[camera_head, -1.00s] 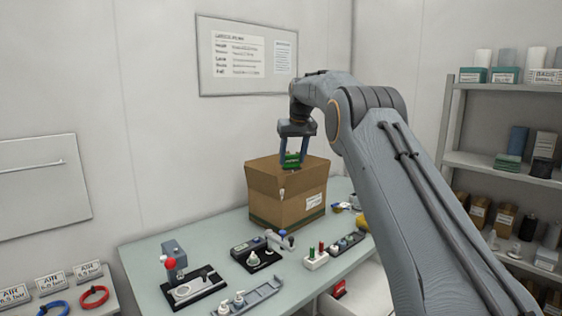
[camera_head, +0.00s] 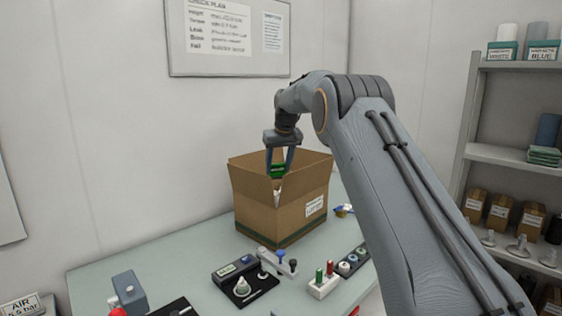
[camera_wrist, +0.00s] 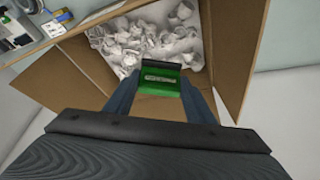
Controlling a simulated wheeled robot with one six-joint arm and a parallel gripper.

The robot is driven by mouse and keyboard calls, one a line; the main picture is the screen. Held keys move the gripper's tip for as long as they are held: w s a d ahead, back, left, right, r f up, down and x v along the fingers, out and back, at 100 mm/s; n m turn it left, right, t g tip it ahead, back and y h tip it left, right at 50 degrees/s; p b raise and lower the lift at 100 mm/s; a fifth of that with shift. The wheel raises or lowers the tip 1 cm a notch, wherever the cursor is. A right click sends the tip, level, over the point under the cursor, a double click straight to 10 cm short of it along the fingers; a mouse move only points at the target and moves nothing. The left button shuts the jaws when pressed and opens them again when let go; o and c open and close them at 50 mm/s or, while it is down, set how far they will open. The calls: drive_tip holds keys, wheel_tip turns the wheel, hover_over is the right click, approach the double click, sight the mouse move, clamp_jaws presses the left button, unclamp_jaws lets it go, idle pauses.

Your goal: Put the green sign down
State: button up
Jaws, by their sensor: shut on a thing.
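The green sign (camera_head: 278,171) is held between the fingers of my gripper (camera_head: 279,165), over the open top of the cardboard box (camera_head: 290,216). In the wrist view the green sign (camera_wrist: 159,80) has a pale label on its face and sits between my fingertips (camera_wrist: 160,72).
The box stands on the pale bench (camera_head: 160,250). In front of it are a black fixture (camera_head: 245,284), a white block with red and green pegs (camera_head: 323,285) and a dark strip of round parts (camera_head: 350,262). Shelves (camera_head: 510,153) stand at the right.

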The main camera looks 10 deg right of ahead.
sight(277, 177)
drive_tip(key=shift+w+a+f, duration=0.1)
drive_tip(key=shift+a+f, duration=0.05)
drive_tip(key=shift+f, duration=0.35)
wheel_tip(277, 177, down, 5)
drive_tip(key=shift+a+f+p, duration=0.1)
drive_tip(key=shift+p, duration=1)
drive_tip(key=shift+f+p, duration=0.85)
drive_tip(key=shift+f, duration=1.4)
drive_tip(key=shift+f, duration=0.1)
drive_tip(key=o, duration=1)
drive_tip(key=shift+o, duration=0.2)
drive_tip(key=b+v, duration=0.3)
drive_tip(key=v, duration=0.9)
drive_tip(key=shift+b, duration=0.3)
